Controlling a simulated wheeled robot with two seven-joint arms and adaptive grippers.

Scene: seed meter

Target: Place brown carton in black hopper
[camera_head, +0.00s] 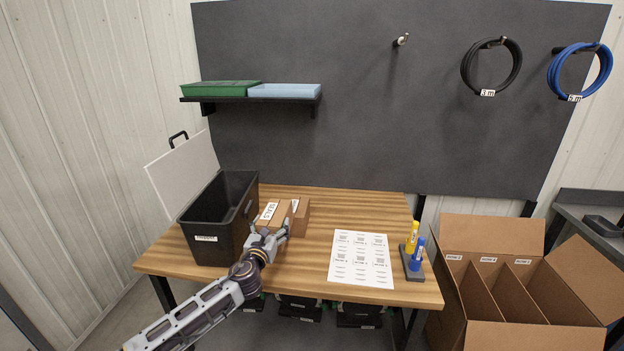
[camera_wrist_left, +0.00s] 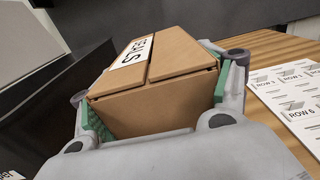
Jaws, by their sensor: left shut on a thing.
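The brown carton (camera_head: 279,216) has a white label reading SEALS and is just right of the black hopper. My left gripper (camera_head: 266,240) is shut on it. In the left wrist view the carton (camera_wrist_left: 155,85) sits between the green-padded fingers of the gripper (camera_wrist_left: 155,125). The black hopper (camera_head: 208,243) stands open on the left of the wooden table, its light lid (camera_head: 182,172) tilted up behind it. The hopper's dark wall also shows at the left of the wrist view (camera_wrist_left: 50,100). Whether the carton touches the table I cannot tell. My right gripper is out of view.
A printed sheet (camera_head: 361,259) lies on the table (camera_head: 320,210), with yellow and blue markers in a stand (camera_head: 410,265) beside it. A large divided cardboard box (camera_head: 487,336) stands at the right. A shelf (camera_head: 250,99) holds a green and a blue item.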

